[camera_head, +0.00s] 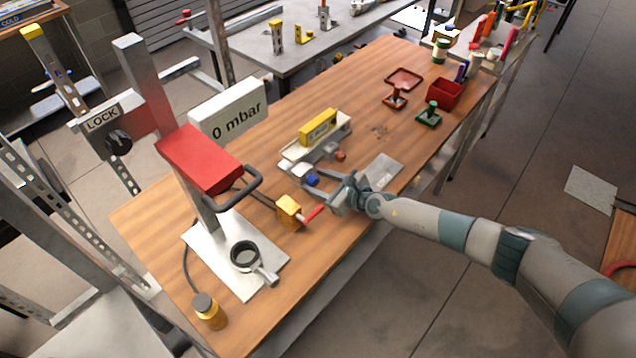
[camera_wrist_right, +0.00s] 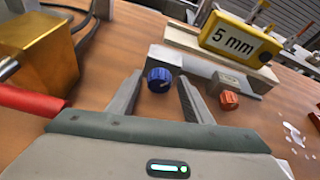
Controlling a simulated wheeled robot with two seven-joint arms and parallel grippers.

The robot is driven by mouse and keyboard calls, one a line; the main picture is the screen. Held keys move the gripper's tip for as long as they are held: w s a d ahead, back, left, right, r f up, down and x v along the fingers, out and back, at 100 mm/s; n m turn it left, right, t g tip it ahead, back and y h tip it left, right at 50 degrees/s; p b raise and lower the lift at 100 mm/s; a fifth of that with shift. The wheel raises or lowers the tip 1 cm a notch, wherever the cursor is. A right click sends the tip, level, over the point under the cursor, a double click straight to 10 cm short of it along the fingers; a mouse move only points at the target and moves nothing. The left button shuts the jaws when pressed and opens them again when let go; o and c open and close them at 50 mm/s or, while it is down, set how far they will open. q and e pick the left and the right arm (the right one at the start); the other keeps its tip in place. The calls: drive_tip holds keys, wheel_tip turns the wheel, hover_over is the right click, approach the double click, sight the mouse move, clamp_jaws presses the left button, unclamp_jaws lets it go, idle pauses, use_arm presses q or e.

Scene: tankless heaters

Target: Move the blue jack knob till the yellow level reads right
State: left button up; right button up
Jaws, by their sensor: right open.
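The blue jack knob (camera_head: 313,179) is on the near side of a grey-white jack (camera_head: 299,152) on the wooden bench. The yellow level (camera_head: 319,126) lies on top of the jack, and its display in the right wrist view (camera_wrist_right: 235,42) reads 5 mm. My right gripper (camera_head: 317,184) is open in front of the knob. In the right wrist view the blue knob (camera_wrist_right: 159,79) shows between the two fingertips, with a gap on each side; I see no contact. An orange-red knob (camera_wrist_right: 229,100) sits right of it. My left gripper is not in view.
A yellow block with a red handle (camera_head: 289,210) stands close left of my right gripper. A red-topped press (camera_head: 205,160) and a 0 mbar display (camera_head: 228,117) stand further left. A grey plate (camera_head: 384,170) lies right. Red and green items (camera_head: 430,114) sit at the far end.

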drive_tip(key=shift+r, duration=0.1)
drive_tip(key=c, duration=1.1)
drive_tip(key=shift+o, duration=0.2)
drive_tip(key=shift+f+m+b, duration=0.2)
drive_tip(key=shift+m+b, duration=0.1)
drive_tip(key=shift+b, duration=0.7)
drive_tip(key=m+y+b, duration=0.1)
drive_tip(key=b, duration=0.2)
drive_tip(key=m+g+y+b, duration=0.1)
drive_tip(key=m+b, duration=0.1)
drive_tip(key=b, duration=0.1)
drive_tip(key=shift+w+d+f+g+b, duration=0.1)
drive_tip(key=shift+w+d+g+b, duration=0.1)
drive_tip(key=shift+g+b, duration=0.15)
drive_tip(key=shift+m+y+b, duration=0.3)
drive_tip(key=shift+m+b, duration=0.3)
drive_tip(key=shift+b, duration=0.25)
drive_tip(key=shift+r, duration=0.2)
